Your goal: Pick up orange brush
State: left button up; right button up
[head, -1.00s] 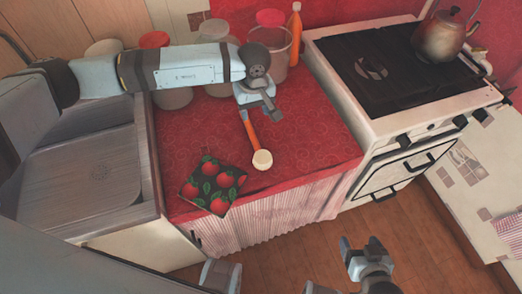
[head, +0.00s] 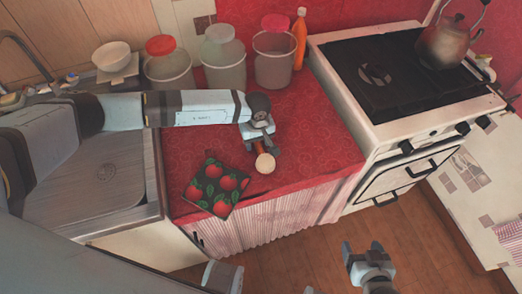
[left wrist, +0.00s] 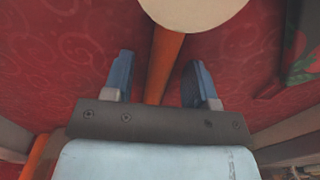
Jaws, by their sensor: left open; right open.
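The orange brush (head: 259,147) lies on the red oilcloth counter (head: 315,145), with its round pale head (head: 265,163) toward the front edge. My left gripper (head: 263,147) is open above the brush and covers most of its handle in the head view. In the left wrist view, the orange handle (left wrist: 163,62) runs between the two open blue fingertips of my left gripper (left wrist: 160,75), and the pale head (left wrist: 195,8) lies beyond them. I cannot tell whether the fingers touch the handle. My right gripper (head: 368,250) is open and empty over the floor, away from the counter.
A dark potholder with red fruit (head: 215,187) lies left of the brush. Several lidded containers (head: 222,62) and an orange bottle (head: 299,40) stand at the back. A stove (head: 395,85) with a kettle (head: 445,42) is right; a sink (head: 95,185) is left.

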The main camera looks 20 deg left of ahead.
pick_arm(q)
jog(key=shift+c, duration=0.2)
grip_shut()
jog(key=shift+r, duration=0.1)
